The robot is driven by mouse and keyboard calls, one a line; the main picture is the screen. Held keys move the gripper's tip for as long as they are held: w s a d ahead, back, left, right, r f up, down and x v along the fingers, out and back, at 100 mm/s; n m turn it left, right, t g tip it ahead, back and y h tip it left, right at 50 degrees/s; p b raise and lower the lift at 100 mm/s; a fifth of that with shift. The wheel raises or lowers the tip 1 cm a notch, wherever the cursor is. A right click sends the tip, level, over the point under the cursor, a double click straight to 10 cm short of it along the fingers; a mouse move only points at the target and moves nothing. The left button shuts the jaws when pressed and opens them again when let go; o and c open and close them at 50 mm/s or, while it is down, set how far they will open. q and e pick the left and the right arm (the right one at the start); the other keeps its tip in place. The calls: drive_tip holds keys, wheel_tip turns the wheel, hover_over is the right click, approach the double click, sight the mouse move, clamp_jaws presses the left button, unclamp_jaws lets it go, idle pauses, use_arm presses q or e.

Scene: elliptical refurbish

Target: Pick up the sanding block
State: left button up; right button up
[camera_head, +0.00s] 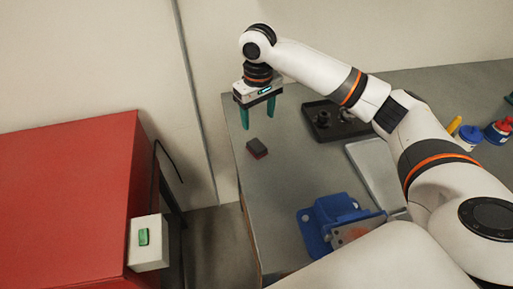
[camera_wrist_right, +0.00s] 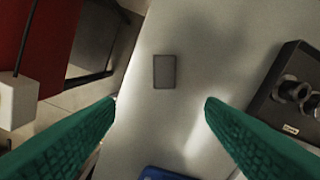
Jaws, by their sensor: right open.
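The sanding block (camera_head: 257,148) is a small dark block with a reddish lower part, lying on the grey workbench near its left edge. In the right wrist view the sanding block (camera_wrist_right: 164,71) shows as a dark grey rectangle, ahead of and between the green fingers. My right gripper (camera_head: 258,115) has green fingers, is open and empty, and hangs above the bench close to the block, not touching it. The gripper's spread fingers also show in the right wrist view (camera_wrist_right: 160,103). My left gripper is not in view.
A black tray (camera_head: 345,133) with dark parts lies right of the block. A blue vise (camera_head: 330,215) sits at the bench's near edge. A grey tray (camera_head: 372,165), blue and red containers (camera_head: 497,132) are farther right. A red cabinet (camera_head: 65,200) stands left across a gap.

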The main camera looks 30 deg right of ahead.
wheel_tip(320, 180, down, 2)
drive_tip(key=w, duration=0.1)
hover_over(257, 145)
drive_tip(key=f, duration=0.5)
drive_tip(key=shift+s+f+p, duration=0.1)
drive_tip(key=shift+s+p, duration=0.2)
drive_tip(key=shift+s, duration=0.1)
drive_tip(key=shift+w+f+p, duration=0.15)
drive_tip(key=shift+f+p, duration=0.05)
drive_tip(key=shift+f, duration=0.8)
drive_tip(key=shift+w+f+p, duration=0.2)
drive_tip(key=shift+f, duration=0.85)
drive_tip(key=shift+w+f+p, duration=0.15)
drive_tip(key=shift+f+p, duration=0.05)
drive_tip(key=shift+f, duration=0.8)
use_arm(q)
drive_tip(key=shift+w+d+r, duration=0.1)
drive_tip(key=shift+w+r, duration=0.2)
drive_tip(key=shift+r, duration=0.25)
use_arm(e)
drive_tip(key=c, duration=1.2)
drive_tip(key=shift+o, duration=0.2)
drive_tip(key=shift+r, duration=0.1)
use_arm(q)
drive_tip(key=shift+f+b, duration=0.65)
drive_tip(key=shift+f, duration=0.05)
use_arm(e)
wheel_tip(257, 145, up, 10)
